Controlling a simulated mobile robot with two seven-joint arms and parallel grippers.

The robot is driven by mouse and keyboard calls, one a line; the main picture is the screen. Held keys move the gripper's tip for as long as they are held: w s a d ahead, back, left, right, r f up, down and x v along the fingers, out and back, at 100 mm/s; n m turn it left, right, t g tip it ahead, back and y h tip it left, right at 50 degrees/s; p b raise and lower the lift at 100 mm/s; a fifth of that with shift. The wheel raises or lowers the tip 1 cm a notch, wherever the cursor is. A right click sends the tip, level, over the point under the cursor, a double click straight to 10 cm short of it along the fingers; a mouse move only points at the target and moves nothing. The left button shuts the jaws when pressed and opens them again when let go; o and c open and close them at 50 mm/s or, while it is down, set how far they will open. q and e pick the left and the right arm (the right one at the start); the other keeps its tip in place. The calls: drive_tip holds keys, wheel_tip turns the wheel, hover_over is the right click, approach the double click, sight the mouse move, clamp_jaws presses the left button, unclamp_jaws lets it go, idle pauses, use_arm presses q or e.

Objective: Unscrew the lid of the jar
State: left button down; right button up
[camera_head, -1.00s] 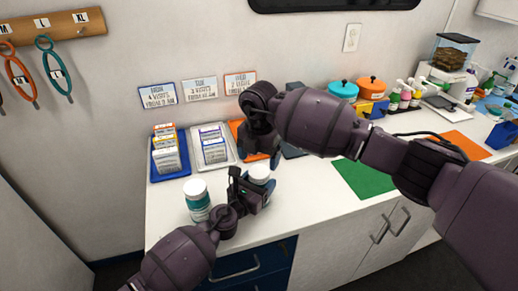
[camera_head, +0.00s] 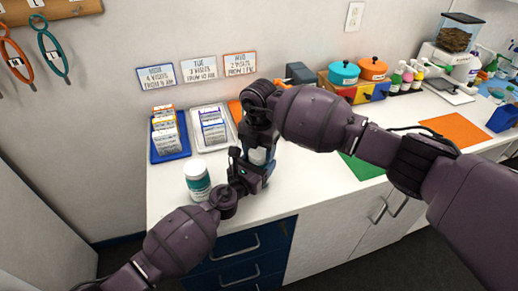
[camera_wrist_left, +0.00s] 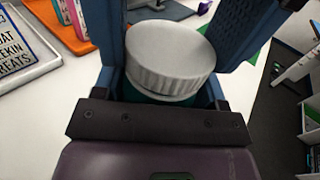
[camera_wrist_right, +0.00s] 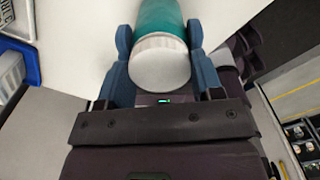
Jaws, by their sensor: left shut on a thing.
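A teal jar with a ribbed white lid (camera_wrist_left: 170,52) stands upright between the fingers of my left gripper (camera_head: 250,172), which is shut on its body. My right gripper (camera_head: 262,145) comes down over this jar from above and largely hides it in the head view. In the right wrist view a white lid (camera_wrist_right: 160,64) with a teal body behind it lies between the spread fingers of my right gripper. Whether those fingers touch the lid is hard to tell. A second jar (camera_head: 197,182), also teal with a white lid, stands on the counter to the left.
A blue tray (camera_head: 157,158) and a white tray (camera_head: 199,146) with cards stand at the back left. Teal and orange pots (camera_head: 344,74) stand further back right. A green mat (camera_head: 365,168) lies right of my grippers.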

drive_tip(key=shift+c, duration=0.9)
drive_tip(key=shift+n, duration=1.7)
drive_tip(key=o, duration=1)
drive_tip(key=shift+r, duration=0.15)
drive_tip(key=shift+r, duration=2.15)
use_arm(q)
drive_tip(key=shift+c, duration=0.5)
unclamp_jaws()
drive_tip(key=shift+s, duration=0.1)
